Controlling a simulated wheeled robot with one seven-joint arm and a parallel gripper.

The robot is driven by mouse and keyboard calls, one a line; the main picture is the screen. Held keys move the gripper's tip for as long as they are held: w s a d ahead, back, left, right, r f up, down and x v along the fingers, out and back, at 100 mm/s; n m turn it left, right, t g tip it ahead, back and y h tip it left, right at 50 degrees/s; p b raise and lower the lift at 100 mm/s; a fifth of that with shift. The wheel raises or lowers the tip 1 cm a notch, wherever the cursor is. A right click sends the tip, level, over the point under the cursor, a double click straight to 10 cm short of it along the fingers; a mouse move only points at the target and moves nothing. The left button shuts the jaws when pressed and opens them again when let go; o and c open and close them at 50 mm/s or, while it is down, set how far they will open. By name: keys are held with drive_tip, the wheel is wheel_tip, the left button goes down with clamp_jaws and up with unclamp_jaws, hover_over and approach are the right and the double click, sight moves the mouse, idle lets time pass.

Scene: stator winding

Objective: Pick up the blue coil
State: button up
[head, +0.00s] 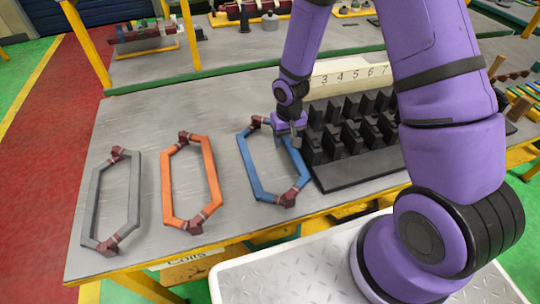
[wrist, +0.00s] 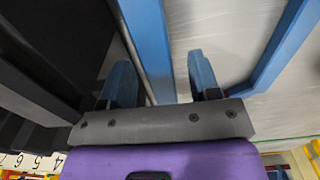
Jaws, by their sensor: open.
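The blue coil (head: 260,178) is a long hexagonal loop with dark red ties at both ends. It lies on the grey table beside the black slotted block. My gripper (head: 289,138) is over its right side bar, near the far end. In the wrist view, one blue coil bar (wrist: 150,45) runs between the two open fingers of my gripper (wrist: 163,80), and the other bar slants off to the right. The left finger looks closer to the bar than the right one. Whether either finger touches it, I cannot tell.
An orange coil (head: 168,185) and a grey coil (head: 95,210) lie to the left with bare table between. The black slotted block (head: 350,172) stands close on the right, with a numbered board (head: 350,75) behind. The table's front edge is near the coils.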

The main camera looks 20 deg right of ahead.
drive_tip(key=shift+f, duration=0.55)
clamp_jaws()
drive_tip(key=shift+r, duration=0.1)
